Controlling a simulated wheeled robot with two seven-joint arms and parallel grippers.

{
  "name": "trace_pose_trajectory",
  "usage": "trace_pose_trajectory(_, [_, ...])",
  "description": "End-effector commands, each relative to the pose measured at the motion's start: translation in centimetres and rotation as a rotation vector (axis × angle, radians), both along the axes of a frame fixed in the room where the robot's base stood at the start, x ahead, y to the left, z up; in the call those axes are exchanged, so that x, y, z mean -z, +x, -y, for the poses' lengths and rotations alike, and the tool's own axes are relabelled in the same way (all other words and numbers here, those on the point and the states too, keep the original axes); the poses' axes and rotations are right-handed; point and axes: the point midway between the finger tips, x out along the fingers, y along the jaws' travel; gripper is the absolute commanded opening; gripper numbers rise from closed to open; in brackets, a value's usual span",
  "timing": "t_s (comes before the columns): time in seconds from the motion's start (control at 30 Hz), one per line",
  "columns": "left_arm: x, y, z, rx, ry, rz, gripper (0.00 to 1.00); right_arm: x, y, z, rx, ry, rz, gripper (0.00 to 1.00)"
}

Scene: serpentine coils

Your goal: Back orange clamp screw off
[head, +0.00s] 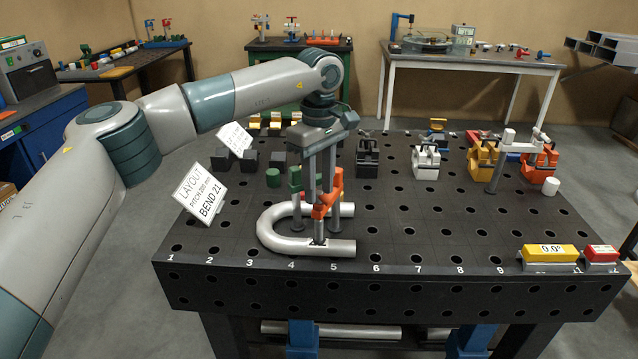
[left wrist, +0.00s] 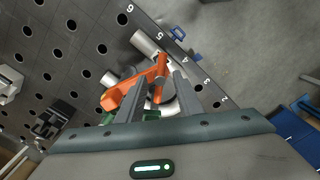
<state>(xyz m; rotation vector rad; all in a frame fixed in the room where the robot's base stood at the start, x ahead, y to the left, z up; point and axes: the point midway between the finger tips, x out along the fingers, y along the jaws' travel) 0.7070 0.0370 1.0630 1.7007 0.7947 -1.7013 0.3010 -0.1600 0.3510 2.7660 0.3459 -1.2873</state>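The orange clamp (head: 325,207) stands on the black perforated table by a bent silver U-shaped tube (head: 275,235), with its lower end at the tube's near leg. My left gripper (head: 321,188) points down over the clamp from above. In the left wrist view, my left gripper (left wrist: 163,76) has its two fingers apart, with part of the orange clamp (left wrist: 157,84) between them. I cannot tell whether either finger touches it. The clamp's screw is partly hidden by the fingers. A green clamp (head: 296,182) stands just behind and left. My right gripper is not in view.
A white layout sign (head: 201,194) stands left of the tube. Black (head: 367,157), white (head: 426,162) and yellow (head: 482,160) blocks stand farther back, with an orange one (head: 540,165) at right. A yellow gauge (head: 549,253) lies at the front right. The table's front middle is clear.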

Motion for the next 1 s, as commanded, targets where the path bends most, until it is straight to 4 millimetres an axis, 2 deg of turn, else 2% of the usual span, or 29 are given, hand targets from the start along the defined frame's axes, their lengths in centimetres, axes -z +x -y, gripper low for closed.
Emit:
trace_pose_trajectory(0.17, [0.0,0.0,0.0,0.0,0.0,0.0,0.3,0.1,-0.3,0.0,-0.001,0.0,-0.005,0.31])
trace_pose_trajectory(0.3, [0.0,0.0,0.0,0.0,0.0,0.0,0.0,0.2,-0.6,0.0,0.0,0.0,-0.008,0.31])
trace_pose_trajectory(0.67, [0.0,0.0,0.0,-0.017,0.001,0.001,0.0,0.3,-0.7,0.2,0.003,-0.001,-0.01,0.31])
trace_pose_trajectory(1.0, [0.1,0.1,0.0,-0.155,0.0,0.001,0.0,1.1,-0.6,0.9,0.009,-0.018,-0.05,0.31])
